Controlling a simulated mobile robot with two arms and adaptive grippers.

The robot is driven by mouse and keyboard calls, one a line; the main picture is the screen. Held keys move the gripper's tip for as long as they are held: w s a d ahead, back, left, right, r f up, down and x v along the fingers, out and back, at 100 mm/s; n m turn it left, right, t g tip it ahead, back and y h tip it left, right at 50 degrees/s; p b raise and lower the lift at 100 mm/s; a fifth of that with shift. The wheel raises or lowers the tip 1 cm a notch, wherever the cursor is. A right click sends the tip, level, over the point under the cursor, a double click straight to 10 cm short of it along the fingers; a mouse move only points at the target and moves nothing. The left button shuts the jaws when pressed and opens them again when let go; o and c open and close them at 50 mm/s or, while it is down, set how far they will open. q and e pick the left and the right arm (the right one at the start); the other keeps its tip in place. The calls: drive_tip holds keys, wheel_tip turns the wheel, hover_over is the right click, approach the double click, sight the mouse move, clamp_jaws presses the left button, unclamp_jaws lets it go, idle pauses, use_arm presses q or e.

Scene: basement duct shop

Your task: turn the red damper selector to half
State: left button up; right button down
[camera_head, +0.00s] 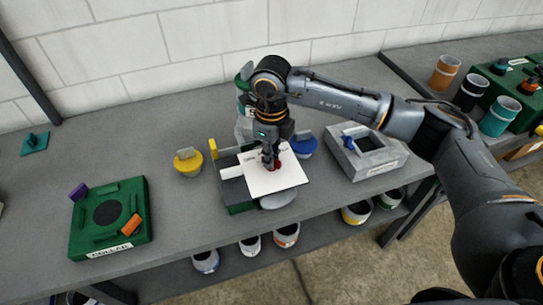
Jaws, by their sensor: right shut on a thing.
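The red damper selector (277,165) shows as a small red part on a white panel (272,185) near the middle of the bench. My right gripper (270,163) comes down from above and is shut on the red selector. The fingers hide much of the selector, so its pointing direction cannot be read. Small dark marks on the white panel are too small to read. The left gripper does not show.
A green box labelled COLLAR (107,250) sits at left. A grey box (370,166) stands to the right. Several cups sit on the lower shelf.

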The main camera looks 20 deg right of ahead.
drive_tip(key=m+b, duration=0.3)
drive_tip(key=shift+f+m, duration=0.2)
drive_tip(key=shift+m, duration=0.1)
drive_tip(key=shift+m+b, duration=0.9)
drive_tip(key=shift+m, duration=0.2)
drive_tip(key=shift+r+m+b, duration=0.2)
drive_tip(key=shift+m+b, duration=0.45)
drive_tip(key=shift+m, duration=0.55)
drive_tip(key=c, duration=1.4)
unclamp_jaws()
drive_tip(key=shift+o, duration=0.2)
drive_tip(key=shift+r, duration=0.1)
wheel_tip(320, 180, up, 12)
